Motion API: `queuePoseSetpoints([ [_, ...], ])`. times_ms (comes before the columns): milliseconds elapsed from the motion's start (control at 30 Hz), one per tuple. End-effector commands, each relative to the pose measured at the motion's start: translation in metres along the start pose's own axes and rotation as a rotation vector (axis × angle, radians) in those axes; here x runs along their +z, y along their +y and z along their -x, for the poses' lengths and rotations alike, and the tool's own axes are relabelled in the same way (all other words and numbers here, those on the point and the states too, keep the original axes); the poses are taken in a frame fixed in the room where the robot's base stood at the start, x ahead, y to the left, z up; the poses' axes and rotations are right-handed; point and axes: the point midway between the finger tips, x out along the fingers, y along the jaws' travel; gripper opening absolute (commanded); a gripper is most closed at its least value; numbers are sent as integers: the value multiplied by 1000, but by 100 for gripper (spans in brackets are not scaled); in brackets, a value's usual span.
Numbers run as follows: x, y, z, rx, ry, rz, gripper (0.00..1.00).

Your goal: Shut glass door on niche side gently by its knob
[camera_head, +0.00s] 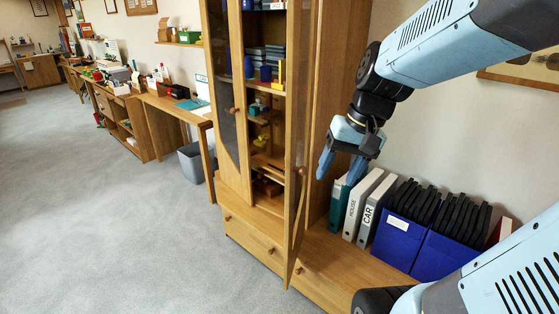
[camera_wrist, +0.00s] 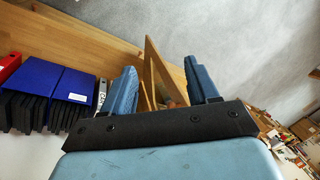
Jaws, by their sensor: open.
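The glass door on the niche side (camera_head: 297,215) stands open in the head view, seen nearly edge-on, swung out from the tall wooden cabinet (camera_head: 222,150). Its knob (camera_head: 302,171) shows small on the door's right face. My gripper (camera_head: 339,172) is open and empty, pointing down just right of the door, close to the knob's height. In the wrist view, the door (camera_wrist: 152,65) shows between and beyond the two blue fingers (camera_wrist: 163,80). A brown knob-like spot (camera_wrist: 171,105) shows low between them, partly hidden. I cannot tell whether a finger touches the door.
Right of the door, a low wooden top (camera_head: 330,255) holds several binders (camera_head: 366,205) and blue file boxes (camera_head: 398,240) near my gripper. The other glass door (camera_head: 225,120) looks shut. Cabinet shelves hold small items. A grey bin (camera_head: 192,163) stands left; carpet there is clear.

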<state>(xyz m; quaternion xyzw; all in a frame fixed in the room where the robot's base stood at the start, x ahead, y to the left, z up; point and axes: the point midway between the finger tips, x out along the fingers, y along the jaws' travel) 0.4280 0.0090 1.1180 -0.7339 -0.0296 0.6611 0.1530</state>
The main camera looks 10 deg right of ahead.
Motion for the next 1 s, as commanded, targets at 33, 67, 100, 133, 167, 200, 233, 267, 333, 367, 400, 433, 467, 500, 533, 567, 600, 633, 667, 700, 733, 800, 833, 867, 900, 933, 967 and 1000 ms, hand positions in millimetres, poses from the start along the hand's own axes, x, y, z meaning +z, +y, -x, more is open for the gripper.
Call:
queuePoseSetpoints([
  [33, -5, 1, -8, -31, -44, -37, 59],
  [67, -8, 1, -12, -52, -68, -55, 59],
  [100, -11, 1, -17, -81, -98, -79, 59],
  [133, -14, 1, -21, -103, -121, -99, 59],
  [167, -17, 1, -25, -127, -143, -118, 59],
  [200, -21, 1, -29, -158, -170, -143, 59],
  [233, -24, 1, -33, -183, -190, -162, 59],
  [267, -28, 1, -36, -207, -208, -182, 59],
  [333, -36, 2, -44, -267, -251, -227, 59],
  [367, -39, 3, -47, -294, -269, -247, 59],
  [400, -44, 4, -52, -331, -290, -274, 59],
  [433, -48, 5, -55, -358, -304, -294, 59],
  [467, -52, 6, -57, -386, -319, -314, 59],
  [500, -58, 7, -61, -424, -335, -340, 59],
  [533, -62, 9, -64, -453, -348, -361, 59],
  [567, -67, 10, -67, -483, -359, -382, 59],
  [600, -73, 13, -71, -523, -373, -409, 59],
  [633, -77, 15, -74, -553, -382, -430, 59],
  [667, -82, 17, -76, -583, -390, -451, 59],
  [700, -88, 20, -80, -625, -400, -478, 59],
  [733, -93, 23, -83, -656, -406, -500, 59],
  [800, -105, 30, -89, -730, -417, -548, 59],
  [833, -110, 34, -92, -761, -419, -569, 59],
  [867, -115, 38, -95, -794, -422, -591, 59],
  [900, -121, 43, -99, -837, -423, -618, 59],
  [933, -126, 48, -102, -870, -423, -641, 59],
  [967, -131, 52, -104, -902, -422, -662, 59],
  [1000, -138, 59, -108, -945, -418, -690, 59],
])
